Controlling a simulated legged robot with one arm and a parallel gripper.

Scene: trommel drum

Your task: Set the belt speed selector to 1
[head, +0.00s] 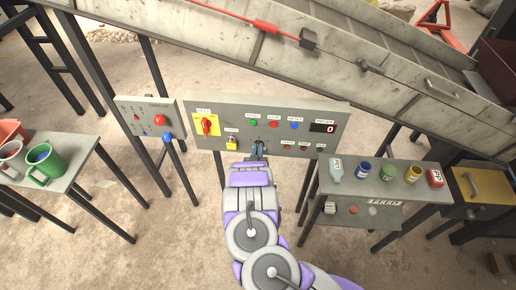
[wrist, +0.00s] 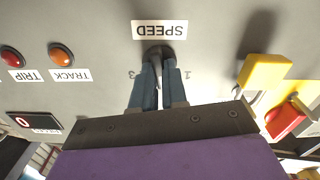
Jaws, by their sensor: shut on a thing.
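The belt speed selector (wrist: 158,53) is a dark knob below the SPEED label (wrist: 166,29), which appears upside down in the wrist view. Marks 3 (wrist: 132,75) and 1 (wrist: 187,74) show left and right of it. My gripper (wrist: 158,78) is shut on the selector, its two blue-grey fingers on either side. In the head view my gripper (head: 258,149) reaches the lower middle of the grey control panel (head: 270,117). The fingers cover much of the knob, so I cannot tell which number it points to.
A red rotary switch (head: 207,125) and yellow padlock-like piece (head: 232,143) sit left on the panel. Green, red and blue buttons and a display (head: 323,128) showing 0 are right. A side box (head: 150,119), mug table (head: 75,160) and jar shelf (head: 400,187) flank it.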

